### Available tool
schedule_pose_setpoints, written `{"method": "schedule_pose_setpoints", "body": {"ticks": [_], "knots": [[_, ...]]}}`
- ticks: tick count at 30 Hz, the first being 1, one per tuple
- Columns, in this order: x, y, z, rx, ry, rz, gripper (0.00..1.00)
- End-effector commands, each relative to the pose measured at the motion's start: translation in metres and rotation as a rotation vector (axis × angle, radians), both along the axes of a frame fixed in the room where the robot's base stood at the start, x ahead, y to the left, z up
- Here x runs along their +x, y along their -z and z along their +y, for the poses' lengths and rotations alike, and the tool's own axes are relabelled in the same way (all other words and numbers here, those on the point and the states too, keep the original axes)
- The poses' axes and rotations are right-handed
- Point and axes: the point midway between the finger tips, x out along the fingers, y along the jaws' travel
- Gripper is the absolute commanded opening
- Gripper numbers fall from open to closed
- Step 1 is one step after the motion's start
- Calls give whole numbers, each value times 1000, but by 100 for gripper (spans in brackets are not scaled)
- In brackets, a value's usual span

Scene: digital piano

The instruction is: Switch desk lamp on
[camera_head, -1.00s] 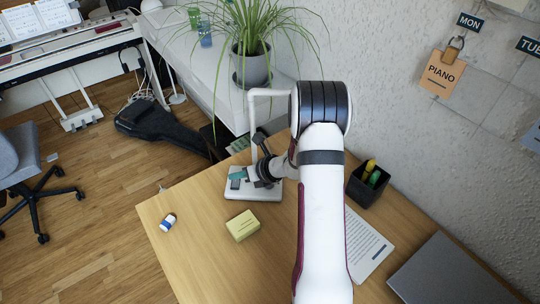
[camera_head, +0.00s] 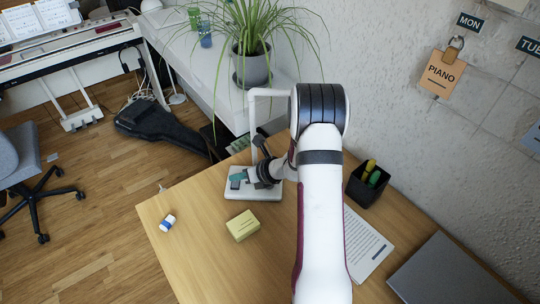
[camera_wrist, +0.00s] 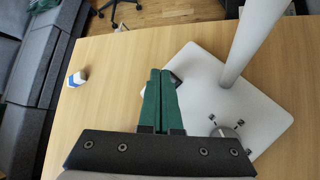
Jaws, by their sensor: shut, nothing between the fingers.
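The desk lamp is white, with a flat base (camera_head: 262,194) and an upright post (camera_head: 254,135) on the wooden desk. Its head is hidden behind my arm. In the wrist view the lamp base (camera_wrist: 262,112) lies right of my fingers, with the post (camera_wrist: 243,45) rising from it. A small dark part (camera_wrist: 175,79), perhaps a switch, shows at the base's edge beside my fingertips. A round grey knob (camera_wrist: 232,134) with dark marks sits nearer. My gripper (camera_wrist: 160,74) has green fingers, shut and empty, low over the base; contact cannot be told.
A yellow block (camera_head: 243,226) and a small blue-and-white item (camera_head: 168,222) lie on the desk. A black pen holder (camera_head: 366,187), a paper sheet (camera_head: 366,245) and a grey laptop (camera_head: 446,272) are at right. A potted plant (camera_head: 252,68) stands behind the lamp.

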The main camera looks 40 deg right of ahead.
Motion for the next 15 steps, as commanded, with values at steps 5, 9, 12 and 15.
{"method": "schedule_pose_setpoints", "body": {"ticks": [5, 9, 12, 15], "knots": [[0, 0, 0, 0, 0, 0, 0], [0, 2, 0, 0, 0, 0, 0], [0, 3, 0, -1, -1, 0, 0], [1, 4, 0, -1, -1, 1, 0]]}}
